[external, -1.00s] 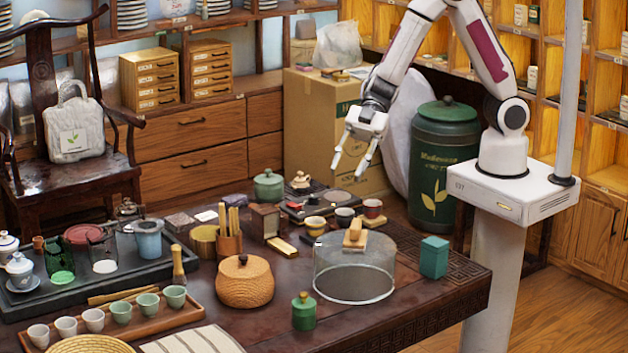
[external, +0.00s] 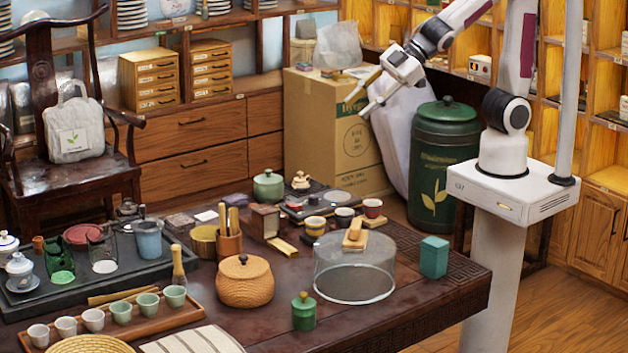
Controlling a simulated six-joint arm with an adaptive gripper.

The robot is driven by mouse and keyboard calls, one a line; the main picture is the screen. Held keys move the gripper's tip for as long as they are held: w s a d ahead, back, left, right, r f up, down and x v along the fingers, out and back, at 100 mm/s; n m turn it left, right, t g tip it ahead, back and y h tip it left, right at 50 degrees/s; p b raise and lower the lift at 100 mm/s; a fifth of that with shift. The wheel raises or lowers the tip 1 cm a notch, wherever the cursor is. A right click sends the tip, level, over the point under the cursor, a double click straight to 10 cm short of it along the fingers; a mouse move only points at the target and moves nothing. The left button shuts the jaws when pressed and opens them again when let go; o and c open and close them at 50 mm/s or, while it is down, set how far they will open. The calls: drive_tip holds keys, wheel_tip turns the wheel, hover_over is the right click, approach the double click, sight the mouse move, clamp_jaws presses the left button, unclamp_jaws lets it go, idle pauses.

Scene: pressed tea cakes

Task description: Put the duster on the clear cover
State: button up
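The clear cover (external: 354,277) is a low, round, transparent dome near the right end of the dark table. A small light-wood piece (external: 354,237), which looks like the duster, lies on top of the cover; it is too small to make out bristles. My gripper (external: 357,107) is high above the table's back edge, in front of the cardboard box. Its two fingers are spread with nothing between them, well apart from the duster and the cover.
A teal box (external: 434,257) stands right of the cover and a green jar (external: 304,311) stands at its front left. A woven lidded pot (external: 245,281) is further left. Cups stand behind the cover. A large green canister (external: 443,160) stands behind the table.

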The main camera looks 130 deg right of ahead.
drive_tip(key=s+a+g+y, duration=0.1)
drive_tip(key=s+a, duration=0.2)
drive_tip(key=s, duration=0.4)
drive_tip(key=s+a+m+g, duration=0.1)
drive_tip(key=s+a+g, duration=0.1)
drive_tip(key=s+a, duration=0.2)
drive_tip(key=s+a+f+m+g+y, duration=0.1)
drive_tip(key=s+a, duration=0.2)
drive_tip(key=s, duration=0.8)
drive_tip(key=shift+a+y, duration=0.3)
